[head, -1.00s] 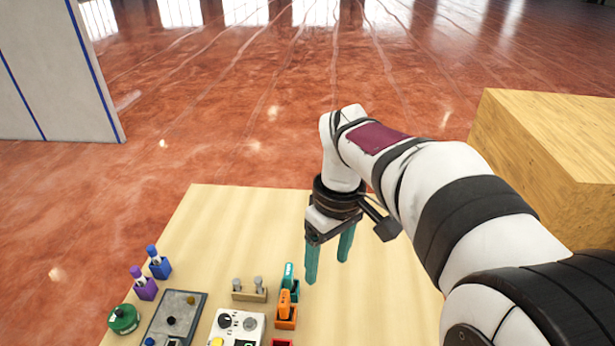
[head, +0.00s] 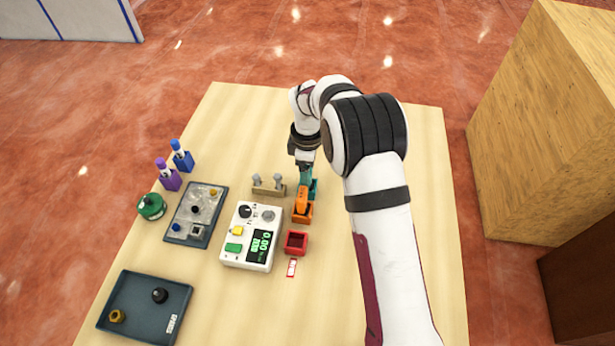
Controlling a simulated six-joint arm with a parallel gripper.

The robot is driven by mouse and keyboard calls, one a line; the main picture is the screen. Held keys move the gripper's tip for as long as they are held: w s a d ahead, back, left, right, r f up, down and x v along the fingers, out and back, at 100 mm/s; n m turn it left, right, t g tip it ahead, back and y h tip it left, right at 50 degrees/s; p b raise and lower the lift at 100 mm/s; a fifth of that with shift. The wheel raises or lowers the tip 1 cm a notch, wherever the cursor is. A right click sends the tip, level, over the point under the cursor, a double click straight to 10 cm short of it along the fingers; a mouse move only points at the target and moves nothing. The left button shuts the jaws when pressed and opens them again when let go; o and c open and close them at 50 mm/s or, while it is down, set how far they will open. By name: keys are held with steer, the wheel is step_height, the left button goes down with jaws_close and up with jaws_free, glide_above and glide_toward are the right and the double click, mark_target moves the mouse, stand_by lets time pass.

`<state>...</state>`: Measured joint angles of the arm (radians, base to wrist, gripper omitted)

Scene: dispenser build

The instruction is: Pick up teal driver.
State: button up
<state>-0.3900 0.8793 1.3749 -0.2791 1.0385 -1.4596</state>
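The teal holder (head: 314,187) stands near the middle of the table, just behind the orange driver. The teal driver that showed in it a second ago is now mostly hidden by my gripper, and I cannot separate it from my teal fingers. My gripper (head: 306,175) points down at the teal holder, with its fingers at or just above it. The fingers overlap in this view, so I cannot tell whether they are open or shut on the driver.
An orange driver (head: 301,201) in its orange holder (head: 302,216) stands close in front. A red holder (head: 295,242), a white meter box (head: 249,236) and a small stand with two grey knobs (head: 268,187) are nearby. The table's back (head: 250,110) is clear.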

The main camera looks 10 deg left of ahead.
steer(key=shift+f, duration=0.65)
jaws_close()
steer(key=shift+r, duration=0.1)
